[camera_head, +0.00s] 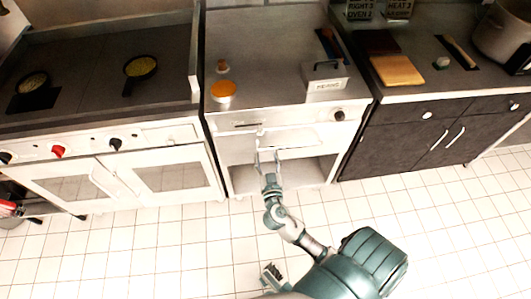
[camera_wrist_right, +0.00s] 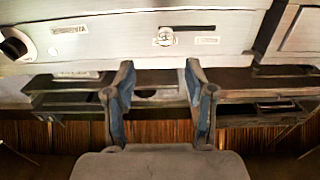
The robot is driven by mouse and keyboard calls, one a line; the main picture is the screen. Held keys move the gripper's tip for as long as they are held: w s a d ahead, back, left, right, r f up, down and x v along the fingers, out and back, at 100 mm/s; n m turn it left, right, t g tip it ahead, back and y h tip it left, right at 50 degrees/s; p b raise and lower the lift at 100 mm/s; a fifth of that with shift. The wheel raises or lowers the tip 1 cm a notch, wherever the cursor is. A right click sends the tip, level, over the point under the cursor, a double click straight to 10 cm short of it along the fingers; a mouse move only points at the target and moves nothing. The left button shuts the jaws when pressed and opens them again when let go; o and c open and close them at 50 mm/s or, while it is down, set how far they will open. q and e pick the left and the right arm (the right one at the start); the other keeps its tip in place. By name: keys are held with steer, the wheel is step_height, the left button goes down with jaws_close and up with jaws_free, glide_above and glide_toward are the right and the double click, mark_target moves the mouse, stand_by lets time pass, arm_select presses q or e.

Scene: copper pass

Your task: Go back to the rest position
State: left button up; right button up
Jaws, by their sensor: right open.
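My right gripper (camera_head: 268,163) reaches forward in the head view, in front of the white middle cabinet (camera_head: 235,145). In the right wrist view the right gripper (camera_wrist_right: 158,85) has its two blue-padded fingers spread wide, with nothing between them. The fingers are seen against the cabinet's light front panel (camera_wrist_right: 110,45) and the dark shelf area below it. I cannot tell from these views whether they touch the cabinet. A small dark gripper-like part (camera_head: 272,272), possibly my left gripper, shows at the bottom of the head view, too small to read.
A stove with two pans (camera_head: 140,67) stands at the left. The middle counter holds an orange-topped bowl (camera_head: 223,90) and a lidded grey box (camera_head: 325,77). A dark cabinet (camera_head: 440,135) with a cutting board (camera_head: 397,70) is at the right. The tiled floor (camera_head: 150,240) is mostly clear.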

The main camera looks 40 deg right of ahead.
stand_by(0.4)
steer(key=s+a+f+n+g+y+p, duration=0.2)
steer(key=s+f+g+p, duration=0.1)
steer(key=f, duration=0.7)
steer(key=s+a+f+n+g+y+p, duration=0.2)
steer(key=s+f+n+g+y, duration=0.1)
steer(key=f, duration=0.7)
arm_select(q)
steer(key=s+a+f+g+p, duration=0.1)
steer(key=s+f, duration=0.3)
steer(key=f, duration=0.6)
steer(key=s+a+f+g+p, duration=0.1)
steer(key=s+f+g+p, duration=0.2)
steer(key=f, duration=0.7)
steer(key=shift+s+f+y, duration=0.3)
steer(key=shift+s+y, duration=0.1)
steer(key=shift+s, duration=0.8)
arm_select(e)
steer(key=s+a+f+n+g+y, duration=0.1)
steer(key=s+a+f+g+y, duration=0.1)
steer(key=s+f, duration=0.6)
steer(key=s+a+f+n+g+y, duration=0.2)
steer(key=s+a+f+g, duration=0.3)
steer(key=s, duration=0.9)
step_height(320, 180, down, 3)
steer(key=shift+s+a+r+n+g+y, duration=0.2)
steer(key=shift+a+n+g+y, duration=0.15)
steer(key=shift+a, duration=0.3)
arm_select(q)
steer(key=shift+a, duration=0.15)
